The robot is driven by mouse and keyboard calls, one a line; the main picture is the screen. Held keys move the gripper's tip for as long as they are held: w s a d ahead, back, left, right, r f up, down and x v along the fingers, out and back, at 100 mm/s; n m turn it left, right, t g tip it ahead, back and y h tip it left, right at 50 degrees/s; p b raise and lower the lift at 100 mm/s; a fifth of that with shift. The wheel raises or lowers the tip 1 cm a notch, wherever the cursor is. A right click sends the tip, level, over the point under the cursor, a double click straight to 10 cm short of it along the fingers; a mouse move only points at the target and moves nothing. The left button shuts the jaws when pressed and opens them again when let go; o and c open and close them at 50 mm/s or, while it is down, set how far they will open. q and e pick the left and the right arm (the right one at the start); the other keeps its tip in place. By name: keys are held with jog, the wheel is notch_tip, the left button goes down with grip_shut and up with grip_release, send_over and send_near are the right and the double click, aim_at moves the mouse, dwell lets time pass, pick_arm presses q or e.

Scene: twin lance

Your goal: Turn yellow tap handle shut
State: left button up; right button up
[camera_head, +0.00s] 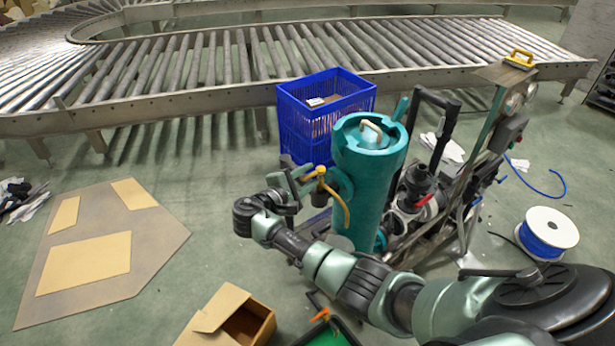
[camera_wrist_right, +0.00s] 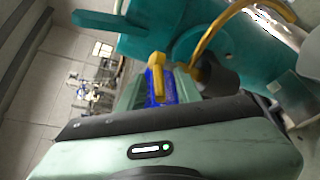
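The yellow tap handle (camera_head: 318,173) sits on the left side of a tall teal cylinder (camera_head: 368,190), with a curved yellow spout or tube (camera_head: 341,205) below it. My right gripper (camera_head: 299,182) is at the handle, reaching it from the left. In the right wrist view, the yellow handle (camera_wrist_right: 156,72) shows at the gap between the green fingers (camera_wrist_right: 158,92), with blue visible through the gap. The gripper looks open around the handle; contact cannot be told. The curved yellow tube (camera_wrist_right: 215,30) is beside it. My left gripper is not in view.
A blue crate (camera_head: 305,135) stands behind the cylinder, before a roller conveyor (camera_head: 200,60). A cart with a red-handled valve (camera_head: 425,200) is at the right. A blue cable spool (camera_head: 548,233), cardboard box (camera_head: 228,315) and flat board (camera_head: 160,235) lie on the floor.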

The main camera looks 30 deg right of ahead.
aim_at(303, 180)
jog(key=shift+a, duration=0.1)
jog(key=b+v, duration=0.1)
jog(key=v, duration=0.6)
jog(key=shift+s+a, duration=0.15)
jog(key=shift+a, duration=0.15)
